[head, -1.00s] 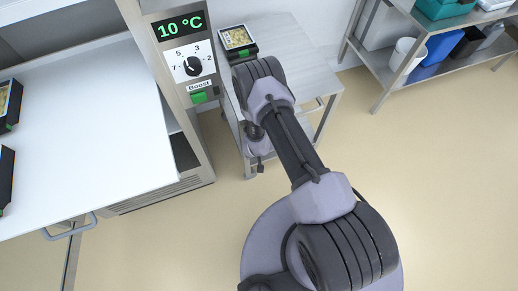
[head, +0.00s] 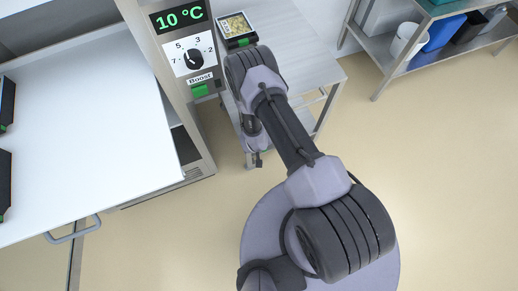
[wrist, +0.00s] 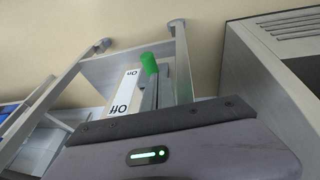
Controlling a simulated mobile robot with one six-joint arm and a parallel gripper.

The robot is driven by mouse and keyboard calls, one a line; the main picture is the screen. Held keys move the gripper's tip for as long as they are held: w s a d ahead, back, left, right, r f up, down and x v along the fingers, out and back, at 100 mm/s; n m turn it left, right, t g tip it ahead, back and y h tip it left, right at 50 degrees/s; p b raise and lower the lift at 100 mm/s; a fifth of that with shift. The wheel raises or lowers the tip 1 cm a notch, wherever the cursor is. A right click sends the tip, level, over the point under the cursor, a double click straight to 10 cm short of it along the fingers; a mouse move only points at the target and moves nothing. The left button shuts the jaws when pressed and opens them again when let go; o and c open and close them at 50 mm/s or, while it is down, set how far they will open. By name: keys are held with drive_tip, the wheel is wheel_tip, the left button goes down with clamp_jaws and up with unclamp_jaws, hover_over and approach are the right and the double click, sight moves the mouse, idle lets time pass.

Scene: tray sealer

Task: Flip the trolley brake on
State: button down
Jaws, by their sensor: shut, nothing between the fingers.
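The trolley (head: 306,62) is a grey metal table beside the machine in the head view. In the wrist view its brake shows as a green-tipped lever (wrist: 149,64) next to a white plate (wrist: 124,92) marked On and Off. The green tip shows near the On end of the plate, but I cannot tell the lever's exact setting. My gripper (wrist: 157,88) is shut and empty, close to the lever. I cannot tell whether it touches it. In the head view my arm hides most of the brake area.
The machine with a temperature display (head: 180,15), dial and green Boost button (head: 199,91) stands left of the trolley. A food tray (head: 237,28) sits on the trolley's top. A white counter (head: 85,130) is at left, a shelf rack (head: 392,62) at upper right. Floor at right is clear.

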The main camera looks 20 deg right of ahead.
drive_tip(key=p+v, duration=0.4)
drive_tip(key=v, duration=0.6)
drive_tip(key=shift+a, duration=0.1)
